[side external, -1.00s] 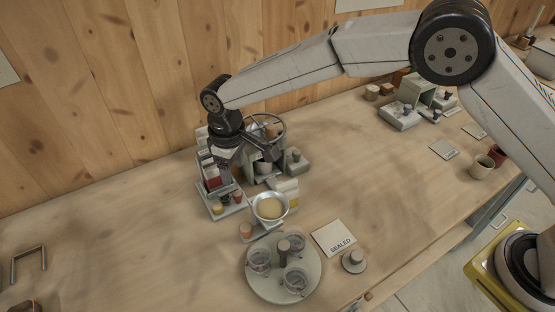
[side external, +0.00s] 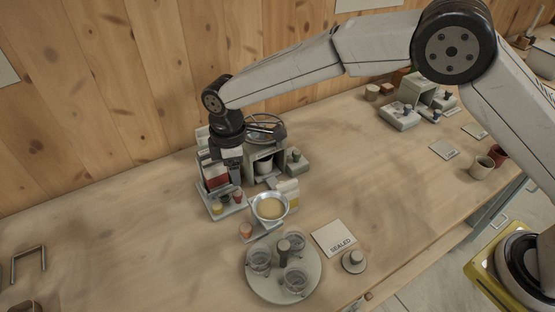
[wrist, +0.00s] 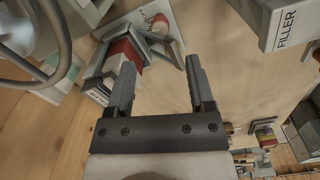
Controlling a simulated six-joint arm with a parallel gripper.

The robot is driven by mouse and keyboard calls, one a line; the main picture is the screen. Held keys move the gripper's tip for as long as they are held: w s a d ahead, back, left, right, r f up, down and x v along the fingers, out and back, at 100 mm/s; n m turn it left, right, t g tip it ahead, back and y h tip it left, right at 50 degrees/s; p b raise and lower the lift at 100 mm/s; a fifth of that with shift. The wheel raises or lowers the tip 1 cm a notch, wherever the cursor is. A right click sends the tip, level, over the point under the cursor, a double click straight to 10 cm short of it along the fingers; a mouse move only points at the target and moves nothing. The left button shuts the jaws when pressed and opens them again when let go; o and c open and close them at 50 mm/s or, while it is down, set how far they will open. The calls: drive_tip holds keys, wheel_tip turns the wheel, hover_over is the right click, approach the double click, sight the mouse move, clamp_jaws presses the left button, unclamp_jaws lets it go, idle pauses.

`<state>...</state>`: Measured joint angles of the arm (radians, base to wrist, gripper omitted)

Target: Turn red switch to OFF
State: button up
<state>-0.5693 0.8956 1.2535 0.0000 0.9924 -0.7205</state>
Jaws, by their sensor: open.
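A red block (side external: 216,183), which looks like the red switch, sits in a pale upright housing (side external: 203,172) below my gripper in the side view. In the wrist view the red part (wrist: 124,51) shows beyond the tip of my left finger, partly covered by it. Its ON or OFF position cannot be read. My gripper (wrist: 160,62) is open, with nothing between its fingers. The right finger is clear of the housing, over bare wood. In the side view my gripper (side external: 233,160) points down, its fingers mostly hidden. Contact with the red part cannot be told.
A round wire hoop (side external: 265,128) and grey mixer body stand close on the right. In front are a small tray with coloured knobs (side external: 228,206), a bowl of yellowish feed (side external: 270,207) and a round tray of glass cups (side external: 262,290).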

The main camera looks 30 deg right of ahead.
sight(238, 193)
drive_tip(key=shift+f, duration=0.1)
drive_tip(key=shift+f, duration=3.8)
clamp_jaws()
